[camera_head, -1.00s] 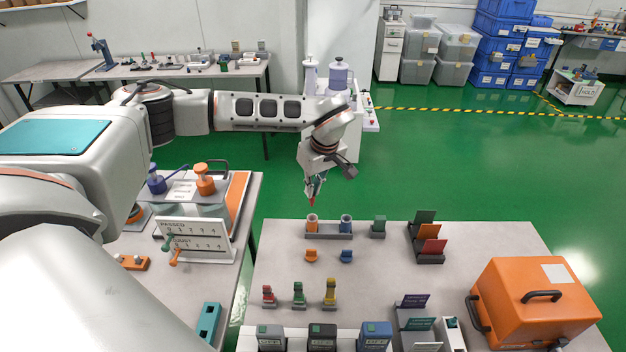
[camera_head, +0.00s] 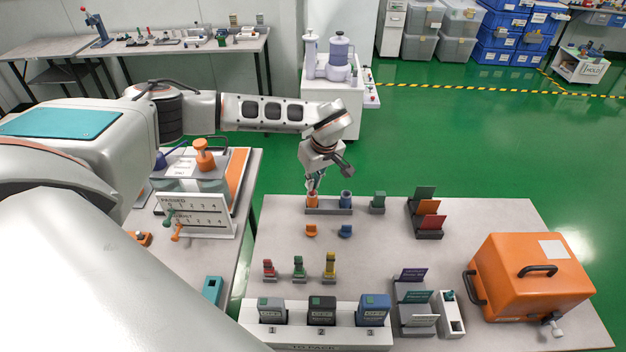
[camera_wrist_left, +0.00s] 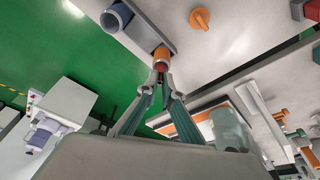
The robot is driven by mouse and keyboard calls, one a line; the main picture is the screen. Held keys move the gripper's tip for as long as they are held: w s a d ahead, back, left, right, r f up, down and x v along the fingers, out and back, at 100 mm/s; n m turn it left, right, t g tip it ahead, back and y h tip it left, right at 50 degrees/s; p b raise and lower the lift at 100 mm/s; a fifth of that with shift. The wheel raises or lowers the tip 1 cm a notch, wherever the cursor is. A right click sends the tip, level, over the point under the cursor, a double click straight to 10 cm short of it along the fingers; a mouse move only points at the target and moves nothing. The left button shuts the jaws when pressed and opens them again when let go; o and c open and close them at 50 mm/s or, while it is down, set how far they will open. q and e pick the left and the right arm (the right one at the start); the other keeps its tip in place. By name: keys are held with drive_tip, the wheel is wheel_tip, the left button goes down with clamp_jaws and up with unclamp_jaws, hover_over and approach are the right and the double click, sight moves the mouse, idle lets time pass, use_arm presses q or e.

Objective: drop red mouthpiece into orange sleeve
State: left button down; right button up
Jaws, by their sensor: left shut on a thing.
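My left gripper (camera_head: 314,183) points down right over the orange sleeve (camera_head: 312,200), which stands in a grey holder (camera_head: 330,211) beside a blue sleeve (camera_head: 346,199). In the left wrist view, my left gripper (camera_wrist_left: 166,84) is shut on the small red mouthpiece (camera_wrist_left: 160,67). The mouthpiece's end is at the mouth of the orange sleeve (camera_wrist_left: 161,53); I cannot tell how far inside it is. The blue sleeve (camera_wrist_left: 116,17) is beside it. My right gripper is not in view.
Orange (camera_head: 311,231) and blue (camera_head: 345,231) caps lie in front of the holder. Red, green and yellow pieces stand nearer on the left. An orange case (camera_head: 530,290) is at the right.

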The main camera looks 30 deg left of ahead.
use_arm(q)
drive_tip(key=c, duration=2.2)
unclamp_jaws()
drive_tip(key=shift+o, duration=0.2)
drive_tip(key=shift+r, duration=3.55)
drive_tip(key=shift+s+f, duration=0.1)
